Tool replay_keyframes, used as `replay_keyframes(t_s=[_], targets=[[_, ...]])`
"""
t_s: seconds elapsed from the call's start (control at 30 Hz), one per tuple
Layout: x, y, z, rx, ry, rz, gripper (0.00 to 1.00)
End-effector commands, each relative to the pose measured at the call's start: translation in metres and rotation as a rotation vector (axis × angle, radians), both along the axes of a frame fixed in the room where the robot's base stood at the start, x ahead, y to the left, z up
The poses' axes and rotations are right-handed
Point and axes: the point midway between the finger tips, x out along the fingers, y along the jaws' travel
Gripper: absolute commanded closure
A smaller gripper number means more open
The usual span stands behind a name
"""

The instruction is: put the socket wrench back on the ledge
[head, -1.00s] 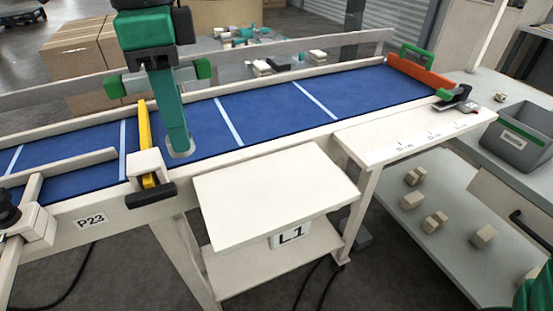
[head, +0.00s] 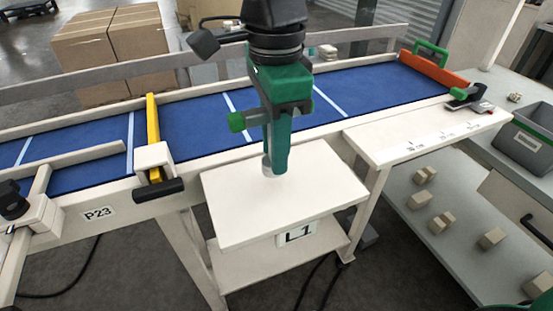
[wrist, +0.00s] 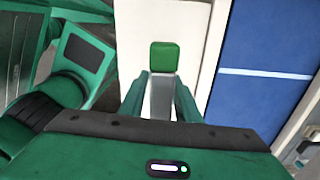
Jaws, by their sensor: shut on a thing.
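My gripper (head: 270,165) points down over the back edge of the white ledge (head: 285,215) marked L1. In the wrist view its fingers (wrist: 160,100) are shut on the socket wrench, a grey shaft with a green end (wrist: 164,57) that sticks out past them. In the head view the fingers and arm hide most of the wrench; a small grey part shows at the fingertips. The ledge's top is bare and also shows as a white strip in the wrist view (wrist: 195,30). I cannot tell the exact gap between wrench and ledge.
The blue belt (head: 200,130) runs behind the ledge. A yellow bar (head: 153,125) with a white block and black handle stands left of the ledge. A white side table (head: 410,140) with a ruler scale is at right. An orange bar (head: 435,70) crosses the belt's far end.

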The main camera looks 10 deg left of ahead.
Motion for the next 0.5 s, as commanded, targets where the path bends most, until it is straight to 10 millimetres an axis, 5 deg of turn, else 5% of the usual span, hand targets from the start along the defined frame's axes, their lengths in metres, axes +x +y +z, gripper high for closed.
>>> replay_keyframes(t_s=[0.27,0.5], targets=[[-0.001,0.000,-0.034,-0.004,0.001,0.002,1.00],[0.000,0.000,-0.037,-0.001,0.000,0.001,1.00]])
